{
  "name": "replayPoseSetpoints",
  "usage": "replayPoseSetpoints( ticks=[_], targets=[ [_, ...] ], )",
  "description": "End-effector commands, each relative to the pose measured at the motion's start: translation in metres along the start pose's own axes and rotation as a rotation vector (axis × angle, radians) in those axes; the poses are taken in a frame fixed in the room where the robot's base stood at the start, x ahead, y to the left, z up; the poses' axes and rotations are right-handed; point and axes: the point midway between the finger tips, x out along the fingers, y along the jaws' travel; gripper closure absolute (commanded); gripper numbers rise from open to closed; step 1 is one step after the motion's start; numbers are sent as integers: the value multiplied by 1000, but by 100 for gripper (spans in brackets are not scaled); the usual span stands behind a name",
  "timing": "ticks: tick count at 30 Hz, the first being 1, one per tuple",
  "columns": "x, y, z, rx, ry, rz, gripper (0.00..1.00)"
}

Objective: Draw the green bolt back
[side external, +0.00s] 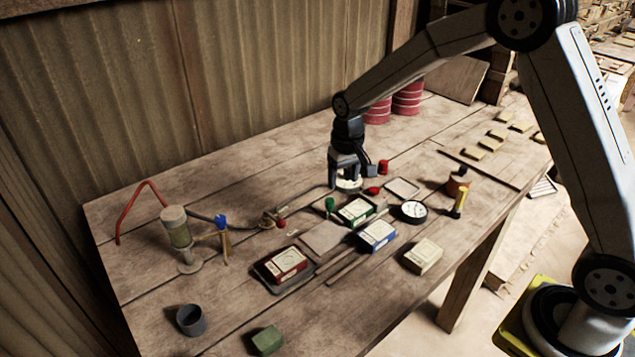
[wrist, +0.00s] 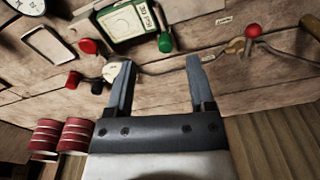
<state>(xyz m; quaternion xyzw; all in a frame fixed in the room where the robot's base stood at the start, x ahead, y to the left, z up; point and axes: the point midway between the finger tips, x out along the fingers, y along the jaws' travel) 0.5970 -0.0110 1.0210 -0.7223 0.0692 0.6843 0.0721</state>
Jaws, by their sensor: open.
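The green bolt shows as a green knob (side external: 329,204) beside a green-edged box with a white label (side external: 356,211). In the wrist view the green knob (wrist: 165,42) lies at the box's lower right corner, just beyond my fingertips and between their lines. The rest of the bolt is hard to make out. My gripper (side external: 347,186) is above the table behind the knob. Its two fingers stand apart in the wrist view (wrist: 160,63), with no green between them. A pale round piece (wrist: 112,72) lies by the left finger.
Red knobs (wrist: 87,46) lie left of the fingers, and another red knob (wrist: 253,30) is at right along a thin line. Red-labelled (side external: 287,261) and blue-labelled boxes (side external: 378,235), a gauge (side external: 413,210) and red drums (side external: 407,97) stand around.

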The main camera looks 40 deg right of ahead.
Motion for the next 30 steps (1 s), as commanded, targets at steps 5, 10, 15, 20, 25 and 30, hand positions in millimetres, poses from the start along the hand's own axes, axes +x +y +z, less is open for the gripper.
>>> replayPoseSetpoints(
  ticks=[5, 10, 15, 20, 25, 30],
  targets=[
    [13, -3, -29, 37, -33, 7, 31],
    [20, -4, -43, 58, -49, 10, 31],
    [22, -4, -46, 63, -55, 12, 31],
    [23, -4, -46, 63, -54, 12, 31],
    [30, -4, -46, 62, -54, 11, 31],
    [46, -4, -45, 62, -55, 12, 31]
  ],
)
